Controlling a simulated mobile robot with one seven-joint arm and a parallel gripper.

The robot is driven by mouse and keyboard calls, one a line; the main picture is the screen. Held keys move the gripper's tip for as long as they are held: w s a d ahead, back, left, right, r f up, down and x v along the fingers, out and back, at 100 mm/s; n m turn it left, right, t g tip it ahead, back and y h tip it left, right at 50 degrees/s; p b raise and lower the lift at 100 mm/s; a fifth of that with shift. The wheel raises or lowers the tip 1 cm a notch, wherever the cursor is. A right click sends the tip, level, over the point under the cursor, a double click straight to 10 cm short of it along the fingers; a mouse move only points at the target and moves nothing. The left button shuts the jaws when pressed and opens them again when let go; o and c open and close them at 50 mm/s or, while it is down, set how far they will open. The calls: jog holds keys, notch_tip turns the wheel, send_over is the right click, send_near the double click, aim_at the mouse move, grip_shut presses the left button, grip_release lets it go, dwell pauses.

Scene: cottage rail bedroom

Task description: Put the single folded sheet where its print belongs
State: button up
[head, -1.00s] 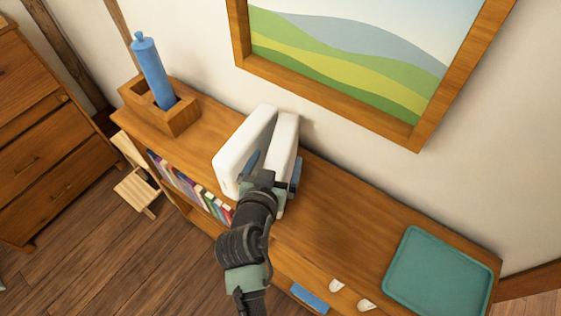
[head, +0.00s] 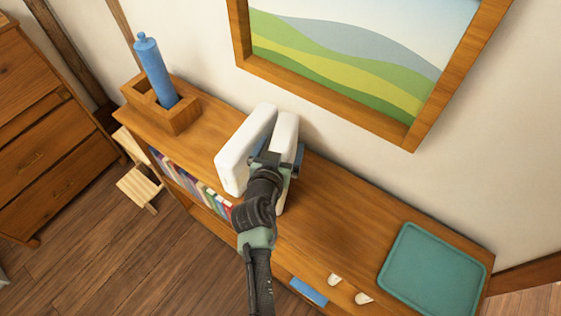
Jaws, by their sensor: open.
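Two white, rounded slabs, which may be folded cloth, stand upright side by side on the wooden shelf top (head: 340,205). The left slab (head: 243,152) is nearer the blue bottle. The right slab (head: 286,128) is partly hidden by my gripper (head: 281,160). My gripper is open over the right slab, with one blue-grey finger showing on its right side and the other side hidden near the gap between the slabs. I cannot tell whether the fingers touch it. No print can be made out on either slab.
A blue bottle (head: 153,68) stands in a wooden box (head: 180,121) at the left. A teal tray (head: 392,268) lies at the right end. Books (head: 180,178) fill the shelf below. A framed landscape (head: 345,50) hangs behind. The shelf top between slabs and tray is clear.

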jog(key=shift+c, duration=0.3)
grip_shut()
jog(key=shift+r, duration=0.15)
jog(key=shift+r, duration=0.15)
